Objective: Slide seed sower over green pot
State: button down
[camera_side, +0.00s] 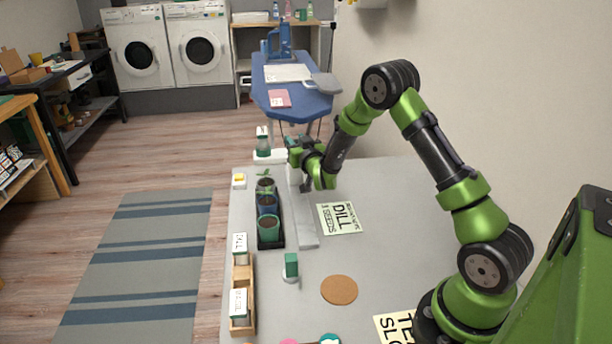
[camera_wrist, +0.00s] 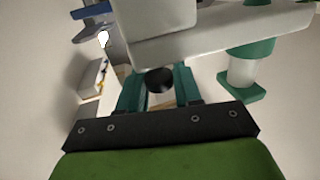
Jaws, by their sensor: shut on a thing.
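The seed sower (camera_side: 271,155) is a white arm with a clear and green seed holder on its left end. It sits at the far end of a long pale rail (camera_side: 305,222). My gripper (camera_side: 298,160) is at the sower's right end. In the wrist view my gripper (camera_wrist: 159,88) is shut on a dark round knob (camera_wrist: 160,79), and the sower's white arm (camera_wrist: 220,30) reaches right to the holder (camera_wrist: 243,68). The green pot (camera_side: 268,230), filled with soil, is nearest in a black tray (camera_side: 270,245). The holder is beyond the tray's far end, not above the green pot.
A blue pot (camera_side: 267,206) and a farther pot with a seedling (camera_side: 265,184) share the tray. A dill card (camera_side: 340,218) lies right of the rail. A small green-topped item (camera_side: 291,266), a cork disc (camera_side: 339,290) and a wooden packet rack (camera_side: 242,300) are nearer.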

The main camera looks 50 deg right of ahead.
jog(key=w+a+v, duration=0.1)
jog(key=a+v, duration=0.1)
jog(key=v, duration=0.9)
jog(key=w+a+v, duration=0.1)
jog(key=a+v, duration=0.1)
jog(key=v, duration=1)
jog(key=shift+w+a, duration=0.15)
jog(key=shift+a, duration=0.2)
jog(key=c, duration=0.9)
grip_release()
jog(key=shift+w, duration=0.1)
jog(key=s+d+x, duration=0.1)
jog(key=d+x, duration=0.1)
jog(key=x, duration=1.1)
jog(key=s+d+x, duration=0.2)
jog(key=d+x, duration=0.1)
jog(key=x, duration=1.1)
jog(key=shift+d, duration=0.3)
jog(key=shift+s, duration=0.1)
